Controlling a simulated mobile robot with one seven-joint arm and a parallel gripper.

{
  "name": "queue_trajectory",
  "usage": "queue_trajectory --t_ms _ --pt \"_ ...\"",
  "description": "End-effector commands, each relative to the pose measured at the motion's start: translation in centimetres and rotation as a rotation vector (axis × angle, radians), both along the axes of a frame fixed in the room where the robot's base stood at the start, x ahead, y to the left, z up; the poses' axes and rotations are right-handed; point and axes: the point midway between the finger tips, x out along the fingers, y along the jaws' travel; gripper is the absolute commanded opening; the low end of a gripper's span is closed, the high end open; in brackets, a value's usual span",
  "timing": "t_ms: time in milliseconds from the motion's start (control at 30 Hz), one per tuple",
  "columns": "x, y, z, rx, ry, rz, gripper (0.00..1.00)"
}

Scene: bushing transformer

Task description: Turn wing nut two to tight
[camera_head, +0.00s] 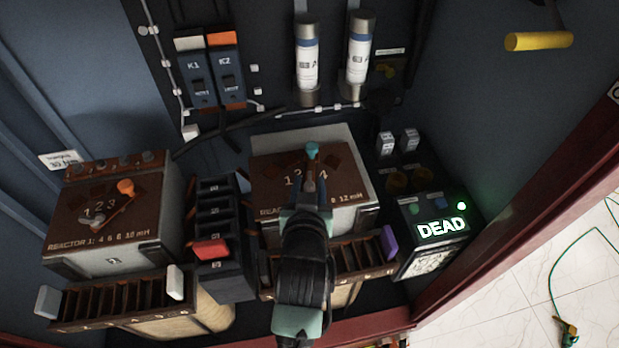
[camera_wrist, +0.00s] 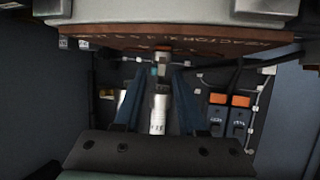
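In the head view, the right reactor (camera_head: 350,180) has a brown top board with numbers on it. A teal wing nut or pointer (camera_head: 312,150) stands at the far side of that board, with a grey knob-like part just nearer. My gripper (camera_head: 309,187) reaches over the board with its two dark blue fingers apart, on either side of the grey part. The wrist view shows the fingers apart, with a small teal piece (camera_wrist: 154,71) and a grey post between or beyond them. Contact cannot be told. The left reactor (camera_head: 110,215) carries an orange wing nut (camera_head: 126,187).
Slotted racks (camera_head: 120,300) stand in front of the reactors. A black box with a red piece (camera_head: 211,249) stands between them. A lit DEAD indicator (camera_head: 441,228) is at right. Two silver cylinders (camera_head: 307,65) and the K1 and K2 units (camera_head: 210,75) are behind.

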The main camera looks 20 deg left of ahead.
Motion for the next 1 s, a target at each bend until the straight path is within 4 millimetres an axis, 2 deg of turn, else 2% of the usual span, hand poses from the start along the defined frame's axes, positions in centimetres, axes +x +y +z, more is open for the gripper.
queue_trajectory --t_ms 200,567,700,800,1000 --pt "1.8 0.7 -0.8 0.000 -0.001 0.001 0.40" --pt "2.0 0.8 -0.9 0.000 0.000 0.001 0.40" --pt "2.0 0.8 -0.9 0.001 -0.001 0.001 0.15" --pt "2.0 0.8 -0.9 0.001 -0.001 0.001 0.00" --pt "2.0 0.8 -0.9 0.000 -0.001 0.000 0.00"
